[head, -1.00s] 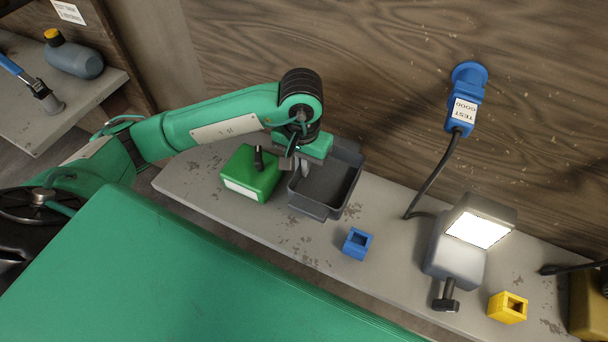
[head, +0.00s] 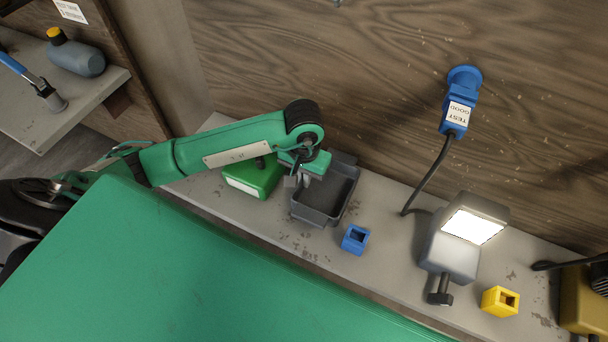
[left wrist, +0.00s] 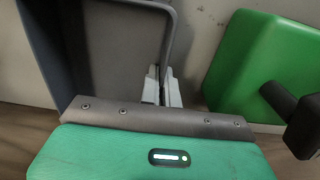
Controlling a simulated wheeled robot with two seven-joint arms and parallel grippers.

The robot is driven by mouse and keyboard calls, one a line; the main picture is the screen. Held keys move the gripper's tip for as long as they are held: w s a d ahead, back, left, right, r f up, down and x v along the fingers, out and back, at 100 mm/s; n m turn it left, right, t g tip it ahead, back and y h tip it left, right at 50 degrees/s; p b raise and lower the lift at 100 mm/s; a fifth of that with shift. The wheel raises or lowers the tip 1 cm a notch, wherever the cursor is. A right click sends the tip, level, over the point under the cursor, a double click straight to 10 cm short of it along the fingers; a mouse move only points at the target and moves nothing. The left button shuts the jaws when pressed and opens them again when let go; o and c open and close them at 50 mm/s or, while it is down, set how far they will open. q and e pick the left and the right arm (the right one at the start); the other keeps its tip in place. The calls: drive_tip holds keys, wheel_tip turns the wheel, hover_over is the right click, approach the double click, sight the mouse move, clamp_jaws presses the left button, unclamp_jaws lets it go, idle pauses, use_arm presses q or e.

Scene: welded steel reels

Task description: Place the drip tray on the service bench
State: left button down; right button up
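The drip tray, a dark grey open box (head: 318,217), is at the service bench (head: 398,272), a long grey worn top along the wooden wall. It looks level and low over the bench; I cannot tell whether its base touches. My left gripper (head: 298,181) is at the tray's left wall. In the left wrist view the two pale fingertips (left wrist: 161,88) sit close together with the tray wall (left wrist: 168,40) between them, shut on it. The tray's interior, as far as it shows, is empty. My right gripper is not in view.
A green box with a black knob (head: 248,184) stands close left of the tray. A blue block (head: 355,239) is to the right. Further right are a lit lamp (head: 455,250), a yellow block (head: 499,301) and a blue plug (head: 458,105) with a hanging cable.

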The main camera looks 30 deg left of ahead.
use_arm(q)
drive_tip(key=shift+f, duration=0.1)
drive_tip(key=c, duration=1.6)
unclamp_jaws()
drive_tip(key=shift+c, duration=0.2)
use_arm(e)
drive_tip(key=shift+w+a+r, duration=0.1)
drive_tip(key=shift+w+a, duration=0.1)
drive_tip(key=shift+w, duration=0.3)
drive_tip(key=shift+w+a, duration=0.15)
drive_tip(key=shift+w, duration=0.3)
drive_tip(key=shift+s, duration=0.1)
